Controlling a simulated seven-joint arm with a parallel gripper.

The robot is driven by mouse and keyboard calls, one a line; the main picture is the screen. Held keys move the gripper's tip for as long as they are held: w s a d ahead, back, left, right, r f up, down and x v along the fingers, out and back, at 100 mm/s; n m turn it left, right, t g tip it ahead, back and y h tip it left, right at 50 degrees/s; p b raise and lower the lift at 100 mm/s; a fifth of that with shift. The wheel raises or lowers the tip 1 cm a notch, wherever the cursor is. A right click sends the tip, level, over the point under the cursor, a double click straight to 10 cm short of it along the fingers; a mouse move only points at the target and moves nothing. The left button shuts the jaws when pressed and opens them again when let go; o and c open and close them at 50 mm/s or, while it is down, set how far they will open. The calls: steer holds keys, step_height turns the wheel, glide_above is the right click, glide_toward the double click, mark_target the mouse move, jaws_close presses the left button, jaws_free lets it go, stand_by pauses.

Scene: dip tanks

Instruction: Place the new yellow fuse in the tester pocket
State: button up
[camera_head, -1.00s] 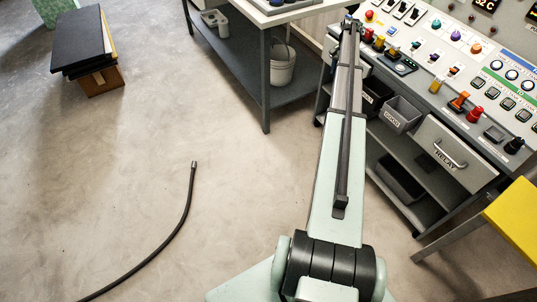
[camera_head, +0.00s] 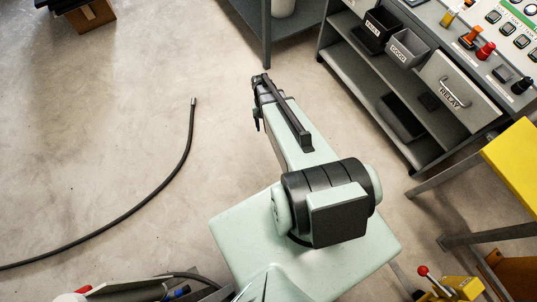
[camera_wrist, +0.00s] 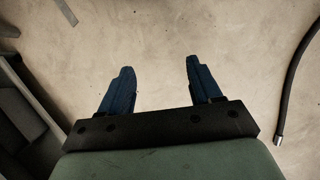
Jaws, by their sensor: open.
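My gripper (camera_wrist: 158,76) is open in the wrist view, its two dark blue fingers apart with only bare floor between and beyond them. In the head view a small blue bit of the gripper (camera_head: 257,124) shows at the end of my folded arm, over the floor left of the console (camera_head: 436,160). No yellow fuse or tester pocket can be made out now. A small yellow piece (camera_head: 448,18) stands on the console top at the upper edge; I cannot tell what it is.
The console front holds a dark bin (camera_head: 379,24), a grey bin marked GOOD (camera_head: 407,48) and a RELAY drawer (camera_head: 455,90). A yellow-topped table (camera_head: 515,160) stands at right. A black hose (camera_head: 160,190) lies on the floor at left.

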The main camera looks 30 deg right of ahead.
steer(key=s+a+n, duration=0.1)
steer(key=s+a, duration=0.3)
steer(key=s, duration=0.4)
steer(key=s+a+n+g+h, duration=0.1)
steer(key=s+a, duration=0.3)
steer(key=s, duration=0.4)
steer(key=s+a+n+g, duration=0.1)
steer(key=s+a+n, duration=0.2)
steer(key=s+a, duration=0.2)
steer(key=s+f, duration=0.1)
steer(key=s, duration=0.2)
steer(key=shift+s, duration=0.3)
